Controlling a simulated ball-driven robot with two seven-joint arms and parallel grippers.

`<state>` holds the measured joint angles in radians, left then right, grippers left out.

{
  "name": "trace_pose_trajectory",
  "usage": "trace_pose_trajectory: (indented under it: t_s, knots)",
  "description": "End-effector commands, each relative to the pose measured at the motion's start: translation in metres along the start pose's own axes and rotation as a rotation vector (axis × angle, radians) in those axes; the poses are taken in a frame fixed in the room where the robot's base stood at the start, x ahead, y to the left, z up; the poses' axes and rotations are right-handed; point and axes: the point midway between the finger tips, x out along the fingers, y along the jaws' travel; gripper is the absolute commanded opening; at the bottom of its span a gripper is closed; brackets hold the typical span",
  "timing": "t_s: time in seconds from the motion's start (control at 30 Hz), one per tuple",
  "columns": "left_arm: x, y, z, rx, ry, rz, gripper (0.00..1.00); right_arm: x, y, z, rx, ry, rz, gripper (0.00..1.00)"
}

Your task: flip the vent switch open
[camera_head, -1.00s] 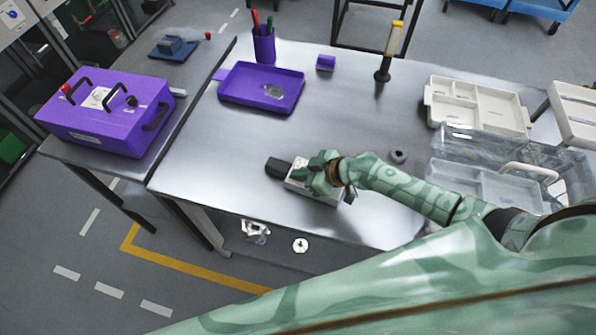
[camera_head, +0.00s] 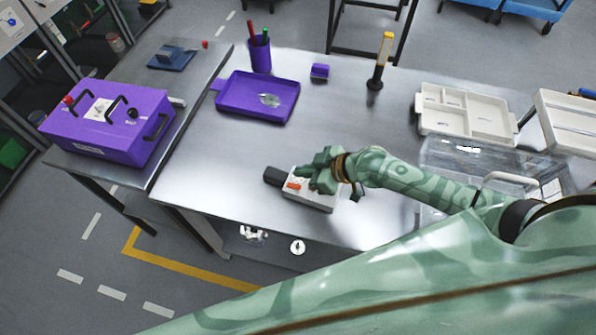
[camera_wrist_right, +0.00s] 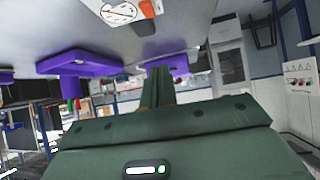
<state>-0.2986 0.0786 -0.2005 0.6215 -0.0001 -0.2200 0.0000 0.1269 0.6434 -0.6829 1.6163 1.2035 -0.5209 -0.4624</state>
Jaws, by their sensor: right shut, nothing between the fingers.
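A white box-shaped unit (camera_head: 318,203) lies near the front edge of the grey metal table, with a black block (camera_head: 273,176) at its left end. An orange-red switch lever (camera_head: 293,185) shows on its top. My right gripper (camera_head: 310,171) is shut and empty, just above and beside the lever, covering part of the unit. I cannot tell whether it touches the lever. In the right wrist view the closed fingers (camera_wrist_right: 160,85) point toward the unit's side, where a dial face (camera_wrist_right: 119,12) and the orange lever (camera_wrist_right: 148,8) show at the top edge. My left gripper is out of view.
A purple tray (camera_head: 230,108), a purple pen cup (camera_head: 260,57) and an amber-topped cylinder (camera_head: 380,62) stand farther back. A white divided tray (camera_head: 440,128) and a clear bin (camera_head: 450,150) are at right. The table left of the unit is clear.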

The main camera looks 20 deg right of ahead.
Motion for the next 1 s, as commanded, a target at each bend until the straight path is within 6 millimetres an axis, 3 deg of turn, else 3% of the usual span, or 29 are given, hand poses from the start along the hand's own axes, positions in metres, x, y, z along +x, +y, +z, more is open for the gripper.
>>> trace_pose_trajectory:
  t_s: [0.1,0.33,1.0]
  knots:
    - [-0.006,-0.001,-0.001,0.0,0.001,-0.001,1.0,-0.025,0.0,-0.009,-0.003,0.0,0.001,0.0]
    - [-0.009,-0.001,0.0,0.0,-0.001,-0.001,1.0,-0.05,0.0,-0.017,-0.002,0.0,0.001,0.0]
    - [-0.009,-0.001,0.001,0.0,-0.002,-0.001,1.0,-0.054,0.0,-0.019,0.0,0.001,0.0,0.0]
